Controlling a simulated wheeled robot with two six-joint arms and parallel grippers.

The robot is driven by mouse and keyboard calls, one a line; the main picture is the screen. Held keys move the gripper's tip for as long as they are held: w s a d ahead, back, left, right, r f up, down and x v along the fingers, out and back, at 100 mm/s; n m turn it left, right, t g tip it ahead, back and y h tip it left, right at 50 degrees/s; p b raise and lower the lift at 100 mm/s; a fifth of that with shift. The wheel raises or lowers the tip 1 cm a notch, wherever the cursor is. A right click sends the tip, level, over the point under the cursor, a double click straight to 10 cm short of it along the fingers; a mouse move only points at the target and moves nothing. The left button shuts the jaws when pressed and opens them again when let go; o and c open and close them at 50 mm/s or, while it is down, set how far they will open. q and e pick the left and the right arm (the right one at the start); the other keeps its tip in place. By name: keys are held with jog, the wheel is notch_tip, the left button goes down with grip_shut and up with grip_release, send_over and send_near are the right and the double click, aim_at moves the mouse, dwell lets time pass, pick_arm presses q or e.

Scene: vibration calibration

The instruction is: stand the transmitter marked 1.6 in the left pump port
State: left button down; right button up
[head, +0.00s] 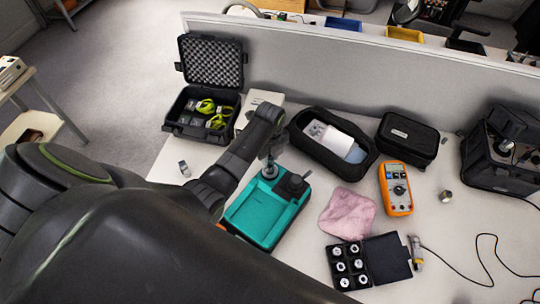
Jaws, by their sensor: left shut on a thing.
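The teal pump (262,216) stands on the table in the middle of the head view, with a black fitting (295,185) at its upper right. My left gripper (270,156) is over the pump's upper left part and shut on a small silver transmitter (270,171). The transmitter looks upright at the left port. I cannot tell whether it is seated in the port or just above it, and its marking is not readable. The port itself is mostly hidden by the transmitter. My right gripper is not in view.
A black case (385,258) holds several silver cylinders. Loose silver pieces lie at left (184,168) and right (446,196). A pink cloth (347,214), an orange meter (396,188), an open pouch (332,150) and an open foam-lined case (211,62) surround the pump.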

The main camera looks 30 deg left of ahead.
pick_arm(q)
jog(key=shift+f, duration=0.15)
dwell(0.3)
jog(key=c, duration=1.1)
grip_release()
